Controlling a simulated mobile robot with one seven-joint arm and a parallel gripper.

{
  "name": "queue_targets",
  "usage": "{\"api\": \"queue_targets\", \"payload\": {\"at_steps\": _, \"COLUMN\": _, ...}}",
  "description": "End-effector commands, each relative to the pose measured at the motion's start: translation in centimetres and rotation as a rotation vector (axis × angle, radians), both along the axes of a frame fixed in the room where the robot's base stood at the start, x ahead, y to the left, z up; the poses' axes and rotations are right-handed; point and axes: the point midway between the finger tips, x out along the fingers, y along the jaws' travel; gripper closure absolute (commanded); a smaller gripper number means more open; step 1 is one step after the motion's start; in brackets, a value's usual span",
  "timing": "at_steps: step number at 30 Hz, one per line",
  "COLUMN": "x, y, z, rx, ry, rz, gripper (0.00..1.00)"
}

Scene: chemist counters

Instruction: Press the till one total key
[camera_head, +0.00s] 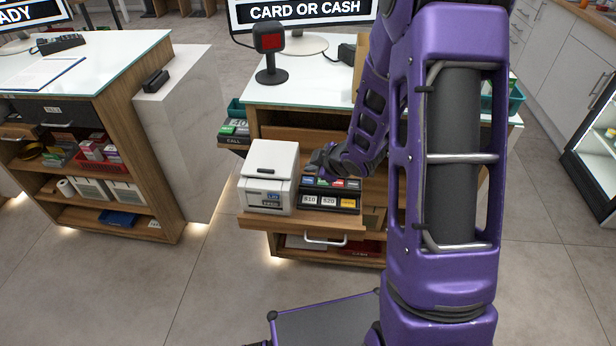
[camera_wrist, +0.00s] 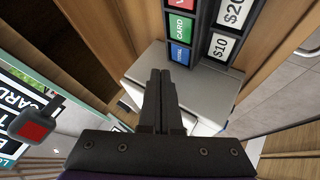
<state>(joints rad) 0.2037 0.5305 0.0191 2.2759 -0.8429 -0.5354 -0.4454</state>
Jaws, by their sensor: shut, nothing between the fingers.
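The till keypad (camera_head: 330,202) is a dark block on a pulled-out wooden drawer shelf. Beside that row are white $10 (camera_wrist: 221,47) and $20 keys. My gripper (camera_wrist: 160,72) is shut and empty, its fingertips showing just beside the blue key. In the head view my gripper (camera_head: 322,163) is over the keypad's back left part and hides some keys. I cannot tell whether the tips touch it.
A white printer (camera_head: 268,178) stands just left of the keypad. A scanner on a stand (camera_head: 270,50) and a screen reading CARD OR CASH (camera_head: 305,12) stand on the counter above. Another counter (camera_head: 90,120) is at the left. The floor between is clear.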

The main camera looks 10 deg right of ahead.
Motion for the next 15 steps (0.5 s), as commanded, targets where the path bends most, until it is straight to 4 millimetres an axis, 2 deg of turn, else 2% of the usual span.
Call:
{"api": "queue_targets", "payload": {"at_steps": 1, "x": 0.0, "y": 0.0, "z": 1.1, "rx": 0.0, "ry": 0.0, "rz": 0.0, "gripper": 1.0}}
{"api": "queue_targets", "payload": {"at_steps": 7, "x": 0.0, "y": 0.0, "z": 3.1, "rx": 0.0, "ry": -0.001, "rz": -0.001, "gripper": 1.0}}
{"api": "queue_targets", "payload": {"at_steps": 15, "x": 0.0, "y": 0.0, "z": 3.5, "rx": 0.0, "ry": 0.001, "rz": -0.001, "gripper": 1.0}}
